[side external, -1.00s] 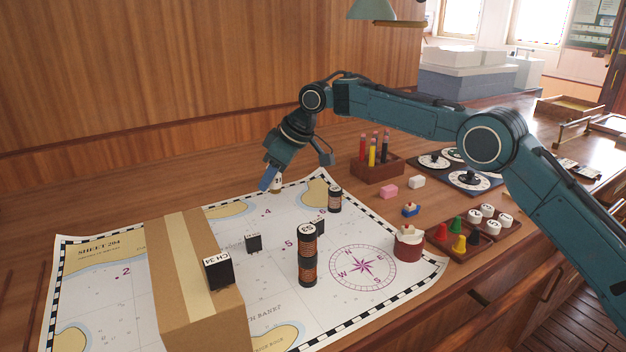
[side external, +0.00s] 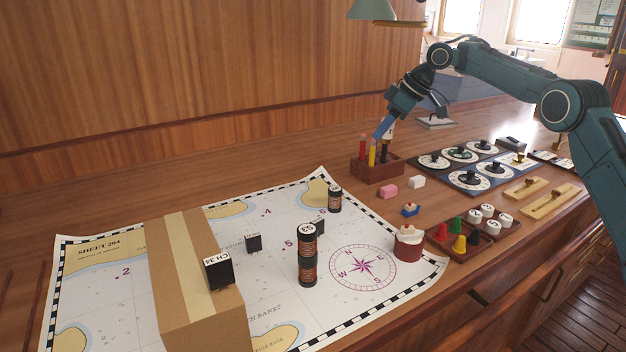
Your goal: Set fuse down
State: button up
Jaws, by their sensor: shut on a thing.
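My gripper (side external: 384,130) is at the back of the table, over the wooden rack of coloured sticks. It is shut on a small white and dark piece (side external: 390,129), which I take to be the fuse. Only part of this piece shows beside the blue finger; its lower end is hidden behind the rack's sticks. I cannot tell whether it touches anything below.
The wooden rack (side external: 365,172) stands close below my gripper. Dial panels (side external: 466,181) lie to its right. The chart (side external: 120,260) holds a cardboard box (side external: 188,280) and dark cylinders (side external: 307,262).

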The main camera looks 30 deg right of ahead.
jog(key=s+d+r, duration=0.1)
jog(key=s+d, duration=0.3)
jog(key=d, duration=0.3)
jog(key=s+d+r, duration=0.2)
jog(key=s+d, duration=0.2)
jog(key=d, duration=0.3)
jog(key=shift+s+d+r+m+h, duration=0.15)
jog(key=shift+d+r+m+h, duration=0.05)
jog(key=shift+d+m+h, duration=0.2)
jog(key=shift+f, duration=0.25)
jog(key=shift+f, duration=9.75)
jog(key=shift+f, duration=0.15)
jog(key=o, duration=1)
